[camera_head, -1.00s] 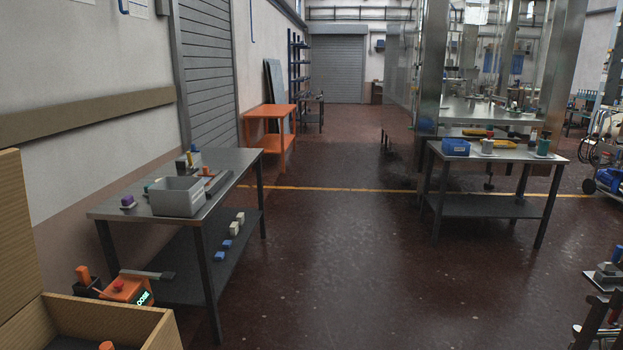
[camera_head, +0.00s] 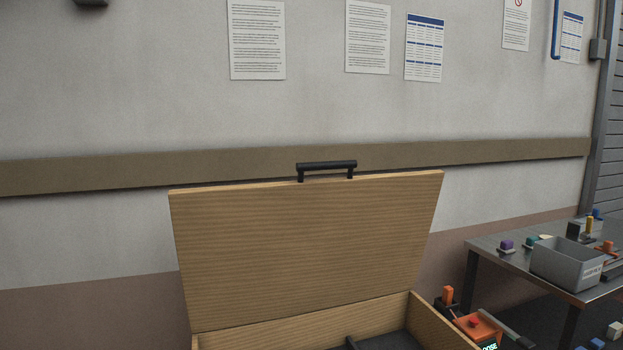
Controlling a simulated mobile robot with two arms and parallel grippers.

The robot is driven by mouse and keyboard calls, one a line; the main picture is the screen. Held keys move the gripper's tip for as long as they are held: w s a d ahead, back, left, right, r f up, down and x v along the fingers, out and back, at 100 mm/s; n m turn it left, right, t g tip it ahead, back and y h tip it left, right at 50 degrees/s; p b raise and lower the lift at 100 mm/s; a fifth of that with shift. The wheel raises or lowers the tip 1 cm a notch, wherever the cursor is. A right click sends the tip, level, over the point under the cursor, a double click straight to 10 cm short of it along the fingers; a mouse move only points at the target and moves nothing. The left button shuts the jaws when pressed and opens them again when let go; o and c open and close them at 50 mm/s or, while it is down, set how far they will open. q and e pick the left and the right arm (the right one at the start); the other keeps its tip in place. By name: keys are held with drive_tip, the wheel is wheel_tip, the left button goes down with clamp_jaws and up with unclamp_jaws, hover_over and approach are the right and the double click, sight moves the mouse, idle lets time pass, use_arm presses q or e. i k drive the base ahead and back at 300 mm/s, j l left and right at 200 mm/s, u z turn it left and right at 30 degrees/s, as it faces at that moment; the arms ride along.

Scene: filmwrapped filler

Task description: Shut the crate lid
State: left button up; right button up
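The wooden crate (camera_head: 436,325) is at the bottom middle of the head view, and its lower part is cut off by the picture edge. Its lid (camera_head: 310,250) stands raised at the back, close to upright. A black bar handle (camera_head: 326,165) sits on the lid's top edge. Part of the dark crate inside (camera_head: 385,342) shows below the lid. Neither of my grippers is in view.
A plain wall with a brown rail (camera_head: 90,172) runs behind the crate. At right, a metal table (camera_head: 490,254) bears a grey bin (camera_head: 568,264) and small coloured items. An orange device (camera_head: 478,327) is beside the crate's right wall.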

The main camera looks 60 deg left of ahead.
sight(252, 253)
drive_tip(key=u, duration=1.85)
drive_tip(key=l+u, duration=0.2)
